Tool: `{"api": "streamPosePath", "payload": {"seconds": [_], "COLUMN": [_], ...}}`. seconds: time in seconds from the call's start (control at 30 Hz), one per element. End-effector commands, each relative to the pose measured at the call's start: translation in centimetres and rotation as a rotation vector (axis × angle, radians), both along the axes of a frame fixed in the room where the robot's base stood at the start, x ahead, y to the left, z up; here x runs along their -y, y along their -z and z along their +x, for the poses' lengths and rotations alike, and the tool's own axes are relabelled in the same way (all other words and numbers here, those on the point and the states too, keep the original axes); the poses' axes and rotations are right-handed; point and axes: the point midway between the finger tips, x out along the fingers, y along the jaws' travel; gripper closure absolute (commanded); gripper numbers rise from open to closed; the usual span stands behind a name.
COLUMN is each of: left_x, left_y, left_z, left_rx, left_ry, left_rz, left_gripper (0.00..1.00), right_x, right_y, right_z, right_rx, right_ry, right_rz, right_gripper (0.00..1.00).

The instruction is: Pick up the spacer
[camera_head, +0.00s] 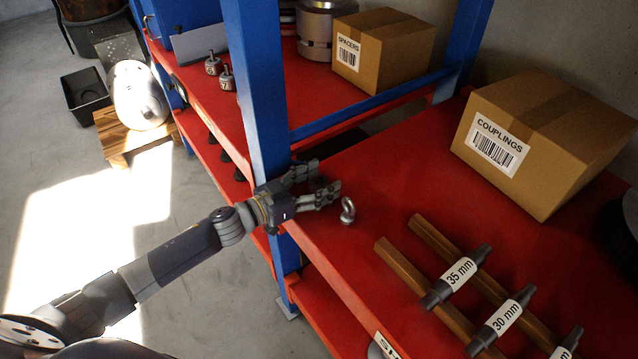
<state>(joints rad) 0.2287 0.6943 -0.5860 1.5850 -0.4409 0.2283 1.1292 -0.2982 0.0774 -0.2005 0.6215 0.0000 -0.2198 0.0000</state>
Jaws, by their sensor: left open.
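Dark grey cylindrical spacers with white labels lie across two wooden rails (395,262) on the red shelf at lower right. One reads 35 mm (456,277) and one reads 30 mm (501,319). A third (568,343) is cut off by the bottom edge, its label not readable. My left gripper (326,177) is open and empty by the blue post, over the shelf's left edge. It is to the left of and apart from the spacers. My right gripper is not in view.
A small metal eye bolt (347,211) stands just right of my left fingertips. A COUPLINGS box (545,140) sits at the back right, a SPACERS box (382,50) on the bay beyond. The blue post (254,90) stands behind my gripper. The middle of the red shelf (400,180) is clear.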

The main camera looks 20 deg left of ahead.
Motion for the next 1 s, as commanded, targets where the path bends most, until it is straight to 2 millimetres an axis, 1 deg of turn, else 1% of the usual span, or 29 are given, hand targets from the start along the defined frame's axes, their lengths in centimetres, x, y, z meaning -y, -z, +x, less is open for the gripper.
{"api": "streamPosePath", "payload": {"seconds": [0.13, 0.17, 0.2, 0.27, 0.3, 0.4, 0.67, 0.73, 0.87, 1.0], "left_x": [0.0, 0.0, 0.0, 0.0, 0.0, 0.0, 0.0, 0.0, 0.0, -0.1], "left_y": [0.0, 0.0, 0.0, 0.0, 0.0, 0.0, -0.2, -0.6, -2.6, -5.6], "left_z": [0.0, 0.0, 0.0, 0.0, 0.0, 0.0, 0.0, 0.0, 0.0, 0.0], "left_rx": [-0.001, 0.0, 0.0, 0.0, 0.0, -0.001, 0.002, 0.004, 0.006, 0.007], "left_ry": [0.0, 0.0, 0.0, 0.0, 0.0, 0.0, 0.0, 0.001, 0.002, 0.002], "left_rz": [0.001, 0.0, 0.0, 0.0, 0.0, -0.001, -0.001, 0.0, 0.001, 0.002], "left_gripper": [0.38, 0.42, 0.51, 0.65, 0.74, 0.95, 0.95, 0.95, 0.95, 0.95], "right_x": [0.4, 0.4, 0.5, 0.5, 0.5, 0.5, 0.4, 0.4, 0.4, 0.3], "right_y": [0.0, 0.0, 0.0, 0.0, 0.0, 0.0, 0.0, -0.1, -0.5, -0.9], "right_z": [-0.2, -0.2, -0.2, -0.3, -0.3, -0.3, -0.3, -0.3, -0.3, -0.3], "right_rx": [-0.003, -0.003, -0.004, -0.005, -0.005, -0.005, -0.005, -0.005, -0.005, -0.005], "right_ry": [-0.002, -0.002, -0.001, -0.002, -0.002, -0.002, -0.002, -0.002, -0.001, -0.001], "right_rz": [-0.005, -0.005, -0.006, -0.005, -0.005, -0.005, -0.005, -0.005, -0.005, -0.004], "right_gripper": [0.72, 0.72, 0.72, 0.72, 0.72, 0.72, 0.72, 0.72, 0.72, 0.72]}}
